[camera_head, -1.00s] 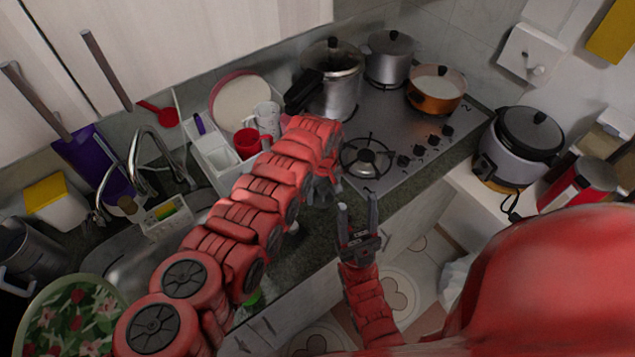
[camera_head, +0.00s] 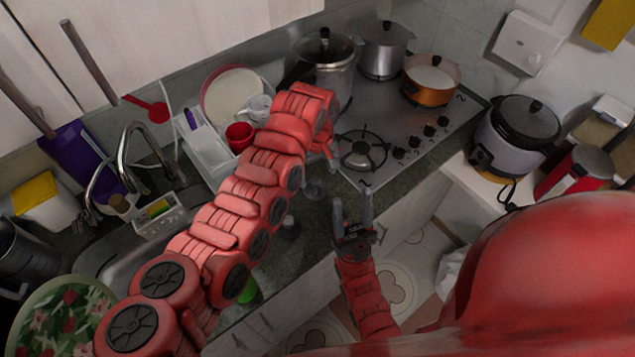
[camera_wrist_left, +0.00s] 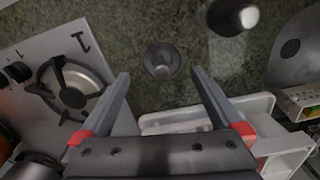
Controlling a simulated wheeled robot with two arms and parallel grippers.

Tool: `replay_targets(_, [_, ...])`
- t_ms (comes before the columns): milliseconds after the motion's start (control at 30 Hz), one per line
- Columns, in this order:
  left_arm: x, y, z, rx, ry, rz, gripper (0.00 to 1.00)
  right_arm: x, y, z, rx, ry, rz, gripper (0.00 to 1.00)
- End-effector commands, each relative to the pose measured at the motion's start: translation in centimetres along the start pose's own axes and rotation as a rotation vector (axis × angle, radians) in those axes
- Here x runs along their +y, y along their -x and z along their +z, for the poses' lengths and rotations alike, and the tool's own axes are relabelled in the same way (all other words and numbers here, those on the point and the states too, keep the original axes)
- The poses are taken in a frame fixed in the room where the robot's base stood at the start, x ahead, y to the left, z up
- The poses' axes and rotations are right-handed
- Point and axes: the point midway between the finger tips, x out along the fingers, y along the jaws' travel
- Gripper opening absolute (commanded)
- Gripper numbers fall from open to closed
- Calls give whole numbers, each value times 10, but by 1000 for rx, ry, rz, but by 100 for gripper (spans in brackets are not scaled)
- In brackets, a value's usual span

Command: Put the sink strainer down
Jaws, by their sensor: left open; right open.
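The sink strainer appears to be the small grey round piece (camera_head: 315,189) on the dark green countertop (camera_head: 300,258), near the hob's front left corner. In the left wrist view it (camera_wrist_left: 160,61) stands ahead of the fingertips, between their lines and apart from both. My left gripper (camera_wrist_left: 160,78) is open and empty above the counter. In the head view its fingers are partly hidden by my red left arm. My right gripper (camera_head: 352,200) is open and empty, with its fingers pointing up, in front of the counter edge.
A small dark cylinder with a pale top (camera_wrist_left: 236,14) stands near the strainer. The gas hob (camera_head: 400,165) with several pots lies to the right. A white rack (camera_head: 205,150) and the sink (camera_head: 135,262) are to the left.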

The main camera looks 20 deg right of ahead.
Motion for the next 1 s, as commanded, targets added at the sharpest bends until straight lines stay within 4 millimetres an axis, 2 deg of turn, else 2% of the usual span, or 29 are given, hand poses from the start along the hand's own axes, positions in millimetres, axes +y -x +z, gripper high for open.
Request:
replay_targets(100, [1,16,-1,4,1,5,100,-1,19,3,0,0,0,50])
replay_targets(233, [0,40,-1,3,1,1,100,-1,27,5,0,0,0,50])
replay_targets(333, [0,51,-1,2,1,2,100,-2,30,5,0,0,0,50])
replay_targets(500, [-1,57,0,-2,1,-2,100,-2,31,5,0,0,0,50])
replay_targets(900, [0,57,0,-1,0,-1,100,-2,30,5,0,0,0,50])
replay_targets(1000, [0,64,0,-1,0,-1,100,-1,24,4,0,0,0,50])
